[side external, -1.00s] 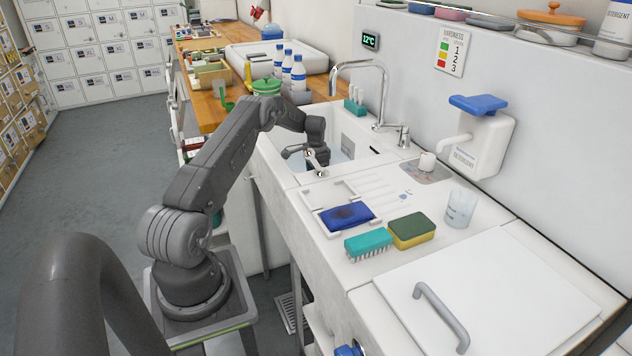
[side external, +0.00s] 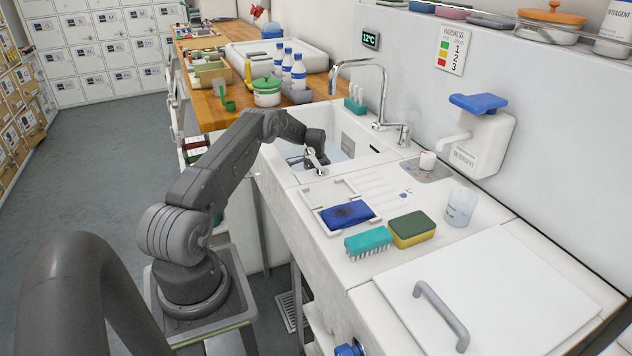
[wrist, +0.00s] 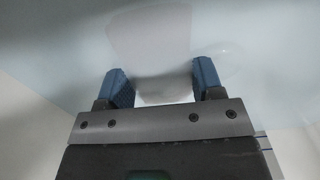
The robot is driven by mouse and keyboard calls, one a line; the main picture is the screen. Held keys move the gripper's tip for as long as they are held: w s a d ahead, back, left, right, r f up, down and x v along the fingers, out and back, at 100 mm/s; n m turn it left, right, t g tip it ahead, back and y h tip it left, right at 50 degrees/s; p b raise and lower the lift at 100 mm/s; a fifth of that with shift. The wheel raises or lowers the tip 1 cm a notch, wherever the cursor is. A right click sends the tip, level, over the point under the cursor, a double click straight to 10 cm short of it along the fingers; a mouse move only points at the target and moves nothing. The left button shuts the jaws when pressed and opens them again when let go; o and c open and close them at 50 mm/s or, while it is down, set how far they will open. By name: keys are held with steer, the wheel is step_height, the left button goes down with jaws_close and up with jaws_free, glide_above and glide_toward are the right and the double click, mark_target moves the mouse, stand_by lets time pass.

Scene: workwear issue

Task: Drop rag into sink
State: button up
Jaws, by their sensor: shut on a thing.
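A blue folded cloth (side external: 347,215) with a dark stain, which looks like the rag, lies in the shallow white tray on the drainboard. The white sink (side external: 385,158) with water in it is behind the tray. My gripper (side external: 297,159) is down in the sink, apart from the blue cloth, and partly hidden by the rim and wrist. In the wrist view its two blue fingers (wrist: 157,86) are shut on a pale, whitish thing (wrist: 150,45). I cannot tell clearly what that thing is.
A teal brush (side external: 368,242), a green and yellow sponge (side external: 411,230) and a clear cup (side external: 461,207) stand in front of the sink. A tap (side external: 357,63) arches over the basin. A detergent dispenser (side external: 482,143) is on the wall.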

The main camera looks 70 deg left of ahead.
steer(key=o, duration=0.9)
steer(key=shift+r, duration=0.2)
step_height(320, 180, up, 13)
